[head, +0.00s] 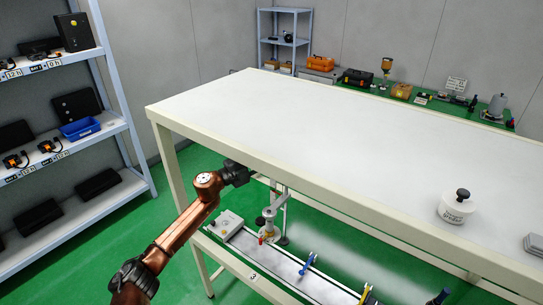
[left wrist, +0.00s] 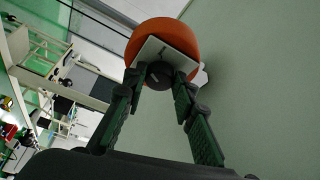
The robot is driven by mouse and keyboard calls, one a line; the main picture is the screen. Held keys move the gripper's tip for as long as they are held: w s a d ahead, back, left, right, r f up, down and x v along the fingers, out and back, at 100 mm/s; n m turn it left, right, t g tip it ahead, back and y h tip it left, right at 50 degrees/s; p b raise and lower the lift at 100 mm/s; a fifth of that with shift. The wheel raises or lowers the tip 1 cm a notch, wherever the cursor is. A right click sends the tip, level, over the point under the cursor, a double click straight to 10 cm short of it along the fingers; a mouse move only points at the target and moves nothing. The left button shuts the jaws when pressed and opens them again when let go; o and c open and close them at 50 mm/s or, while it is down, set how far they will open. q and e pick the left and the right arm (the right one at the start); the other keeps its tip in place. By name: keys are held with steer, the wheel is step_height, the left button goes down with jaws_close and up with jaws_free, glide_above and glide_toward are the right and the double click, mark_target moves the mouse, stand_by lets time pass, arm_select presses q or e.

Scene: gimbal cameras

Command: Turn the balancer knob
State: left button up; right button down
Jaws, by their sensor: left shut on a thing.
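The balancer (left wrist: 150,35) shows in the left wrist view as a round orange housing with a pale square plate (left wrist: 150,50) on its face. A dark round knob (left wrist: 160,75) sits on the plate. My left gripper (left wrist: 160,82) has its two fingertips on either side of the knob and is shut on it. In the head view my left gripper (head: 248,172) is at the front edge of the table, at the end of the copper arm. I cannot make out the balancer or knob there. My right gripper is in neither view.
A long white table (head: 300,125) fills the middle, with a white pot (head: 456,208) at its right. Below its front edge is a lower bench (head: 315,285) with fixtures and tools. A shelf rack (head: 120,110) stands at left. Green floor is open between rack and table.

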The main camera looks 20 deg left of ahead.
arm_select(q)
steer(key=shift+m, duration=0.6)
steer(key=o, duration=1.2)
steer(key=shift+c, duration=0.2)
steer(key=v, duration=1.2)
steer(key=shift+r, duration=0.25)
steer(key=shift+w, duration=0.1)
